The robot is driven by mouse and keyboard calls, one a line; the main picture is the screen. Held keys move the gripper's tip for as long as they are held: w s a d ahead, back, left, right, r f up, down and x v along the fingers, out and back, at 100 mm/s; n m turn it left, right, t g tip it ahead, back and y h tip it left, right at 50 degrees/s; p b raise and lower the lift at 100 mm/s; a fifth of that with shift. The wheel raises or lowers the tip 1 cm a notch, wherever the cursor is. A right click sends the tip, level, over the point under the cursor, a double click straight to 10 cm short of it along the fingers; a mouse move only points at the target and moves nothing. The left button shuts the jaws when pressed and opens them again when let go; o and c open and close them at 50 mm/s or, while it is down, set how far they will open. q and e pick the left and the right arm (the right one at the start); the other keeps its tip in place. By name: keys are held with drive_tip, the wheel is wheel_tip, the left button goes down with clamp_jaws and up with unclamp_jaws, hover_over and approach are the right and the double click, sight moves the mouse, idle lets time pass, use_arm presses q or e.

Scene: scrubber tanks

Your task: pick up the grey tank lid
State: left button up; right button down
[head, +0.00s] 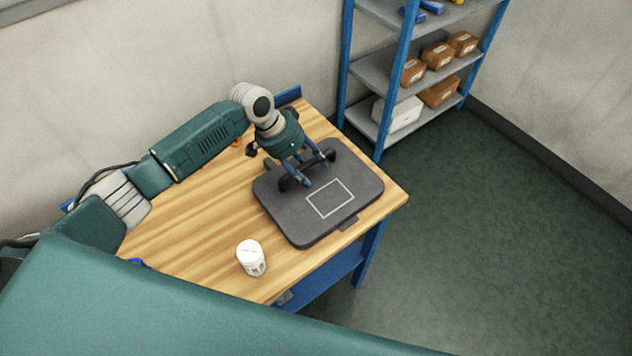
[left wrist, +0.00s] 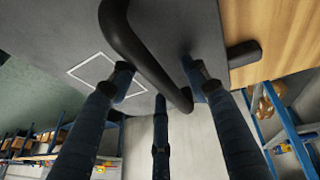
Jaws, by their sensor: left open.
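The grey tank lid (head: 278,212) lies flat on the wooden table, with a white rectangle outline on its top. It fills much of the left wrist view (left wrist: 160,20). Its dark bar handle (left wrist: 145,55) runs slantwise between the spread fingers there. My left gripper (head: 308,183) is open, pointing down at the handle, with fingers on both sides of it. Its fingertips also show in the left wrist view (left wrist: 158,82). I cannot tell whether any finger touches the handle or lid. The fingers partly hide the handle in the head view. My right gripper is not in view.
A white jar (head: 251,258) stands on the wooden table (head: 190,245) in front of the lid. A small orange thing lies behind my left wrist. A blue shelf rack (head: 378,80) with boxes stands behind the table. Green floor at the right is clear.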

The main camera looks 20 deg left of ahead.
use_arm(q)
drive_tip(key=shift+f, duration=0.1)
drive_tip(key=shift+c, duration=0.4)
clamp_jaws()
drive_tip(key=shift+w, duration=0.1)
